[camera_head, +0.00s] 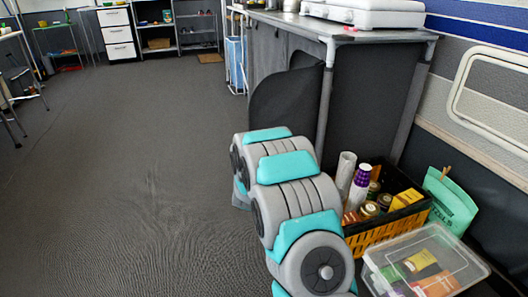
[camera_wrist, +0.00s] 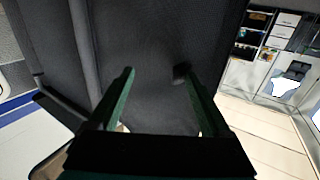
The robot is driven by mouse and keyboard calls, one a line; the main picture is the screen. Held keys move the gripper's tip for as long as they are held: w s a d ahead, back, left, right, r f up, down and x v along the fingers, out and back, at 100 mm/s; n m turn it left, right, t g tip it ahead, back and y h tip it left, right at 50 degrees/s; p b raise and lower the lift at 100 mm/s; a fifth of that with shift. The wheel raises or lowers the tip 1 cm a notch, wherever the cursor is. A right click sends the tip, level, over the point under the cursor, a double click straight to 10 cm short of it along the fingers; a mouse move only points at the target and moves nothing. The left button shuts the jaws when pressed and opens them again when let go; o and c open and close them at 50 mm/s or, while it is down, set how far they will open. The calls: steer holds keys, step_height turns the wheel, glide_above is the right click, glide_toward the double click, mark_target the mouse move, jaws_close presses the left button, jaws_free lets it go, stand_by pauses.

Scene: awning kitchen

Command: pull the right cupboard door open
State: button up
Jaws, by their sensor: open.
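The cupboard (camera_head: 372,95) is dark fabric on a grey frame and stands right of centre in the head view. A dark panel with a curved edge (camera_head: 285,105) stands out at its near left side; I cannot tell for sure if this is the right door. In the wrist view a dark fabric surface (camera_wrist: 150,35) fills the middle, with a grey bar on its left. My gripper (camera_wrist: 156,74) is open, its two green fingers pointing at this surface with nothing seen between them. A small dark spot (camera_wrist: 181,72) shows by the right fingertip. My arm hides the gripper in the head view.
A yellow-and-black crate (camera_head: 378,235) of jars and bottles and a clear lidded box (camera_head: 425,262) stand right of my arm. A white stove (camera_head: 365,12) sits on the cupboard top. The carpet to the left is clear. Drawers (camera_head: 117,33) stand far back.

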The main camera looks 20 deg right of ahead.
steer(key=shift+s+d+r, duration=0.2)
steer(key=shift+s+d, duration=0.05)
steer(key=shift+d, duration=0.25)
steer(key=shift+w+a+f+v, duration=0.1)
steer(key=shift+v, duration=1.2)
steer(key=shift+w+a+f+v, duration=0.1)
steer(key=shift+a+v, duration=0.05)
steer(key=shift+v, duration=1.15)
steer(key=shift+a+v, duration=0.1)
steer(key=shift+v, duration=1.25)
